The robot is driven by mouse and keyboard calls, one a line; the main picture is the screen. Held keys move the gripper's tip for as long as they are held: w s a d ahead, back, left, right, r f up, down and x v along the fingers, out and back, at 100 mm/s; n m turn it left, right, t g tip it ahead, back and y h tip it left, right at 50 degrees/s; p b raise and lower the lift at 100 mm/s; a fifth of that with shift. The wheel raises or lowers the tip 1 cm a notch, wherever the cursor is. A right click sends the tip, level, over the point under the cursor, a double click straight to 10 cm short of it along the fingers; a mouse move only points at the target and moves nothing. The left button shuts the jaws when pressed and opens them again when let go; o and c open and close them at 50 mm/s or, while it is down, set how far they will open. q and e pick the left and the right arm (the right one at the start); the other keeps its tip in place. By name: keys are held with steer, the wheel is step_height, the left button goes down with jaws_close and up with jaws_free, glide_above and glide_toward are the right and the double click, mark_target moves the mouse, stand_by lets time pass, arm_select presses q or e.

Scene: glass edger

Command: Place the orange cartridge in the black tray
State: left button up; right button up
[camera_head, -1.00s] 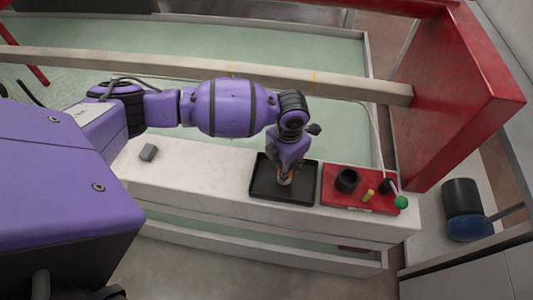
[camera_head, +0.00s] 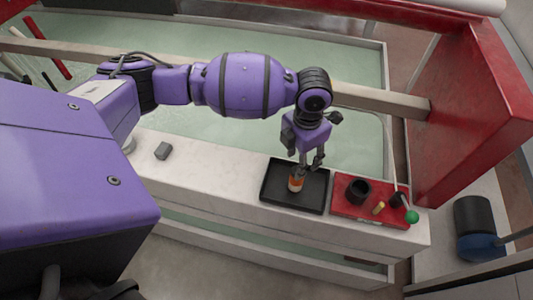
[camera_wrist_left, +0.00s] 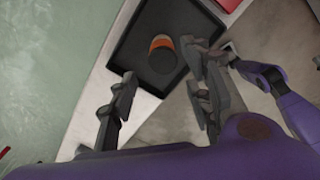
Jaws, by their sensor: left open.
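The orange cartridge (camera_head: 296,181), with a pale band, stands in the black tray (camera_head: 276,204) on the white ledge. In the left wrist view the cartridge (camera_wrist_left: 162,52) shows its dark round end and orange side, inside the tray (camera_wrist_left: 125,58). My left gripper (camera_head: 310,163) is open and empty, just above and beside the cartridge, apart from it. In the left wrist view the fingers of my left gripper (camera_wrist_left: 160,98) are spread wide with nothing between them.
A grey block (camera_head: 162,151) lies left on the ledge. A red upright panel (camera_head: 470,125) stands at the right.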

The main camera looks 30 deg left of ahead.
arm_select(q)
steer(key=shift+r, duration=2.2)
